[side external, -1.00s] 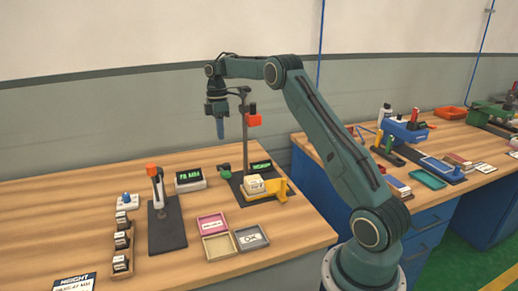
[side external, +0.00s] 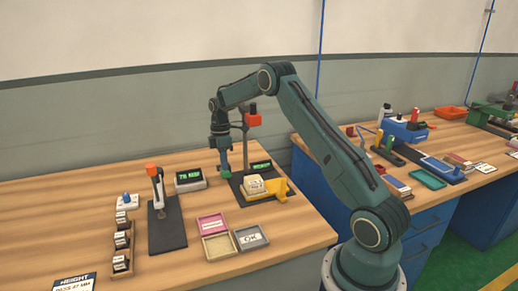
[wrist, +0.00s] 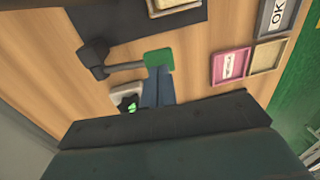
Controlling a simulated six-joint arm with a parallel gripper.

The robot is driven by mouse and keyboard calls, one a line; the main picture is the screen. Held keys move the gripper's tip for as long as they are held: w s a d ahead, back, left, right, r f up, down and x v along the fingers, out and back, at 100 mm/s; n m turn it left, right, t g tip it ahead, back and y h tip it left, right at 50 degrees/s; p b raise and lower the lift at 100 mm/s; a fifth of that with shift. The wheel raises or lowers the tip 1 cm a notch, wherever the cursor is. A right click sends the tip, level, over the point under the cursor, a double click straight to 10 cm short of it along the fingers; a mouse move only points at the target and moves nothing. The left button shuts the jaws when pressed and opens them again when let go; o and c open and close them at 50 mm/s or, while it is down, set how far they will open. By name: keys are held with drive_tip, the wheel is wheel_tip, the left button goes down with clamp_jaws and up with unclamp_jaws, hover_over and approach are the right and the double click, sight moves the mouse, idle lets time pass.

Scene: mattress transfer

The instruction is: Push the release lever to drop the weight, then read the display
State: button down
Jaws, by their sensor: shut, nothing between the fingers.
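The release lever, with a green end (side external: 225,174), sits at the left of the test stand. In the wrist view its green pad (wrist: 159,60) is at the tips of my gripper (wrist: 157,78). My gripper (side external: 224,168) is shut, empty and pointing down at the lever; I cannot tell whether it touches it. A red block (side external: 253,120), perhaps the weight, is high on the stand's post.
A second small green display (side external: 261,166) is at the stand. In front are a pink tray (side external: 211,222), a tan tray (side external: 219,246) and a grey OK tray (side external: 251,238). A dark stand with an orange-topped post (side external: 153,169) and a block rack (side external: 122,263) are left.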

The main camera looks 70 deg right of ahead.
sight(226, 175)
drive_tip(key=shift+f, duration=0.6)
drive_tip(key=shift+s, duration=0.1)
drive_tip(key=shift+s+a+f, duration=0.25)
drive_tip(key=shift+f, duration=0.5)
drive_tip(key=shift+s+a+f, duration=0.2)
drive_tip(key=shift+a+f, duration=0.05)
drive_tip(key=shift+f, duration=0.5)
drive_tip(key=shift+s+a+f, duration=0.25)
drive_tip(key=shift+f, duration=0.5)
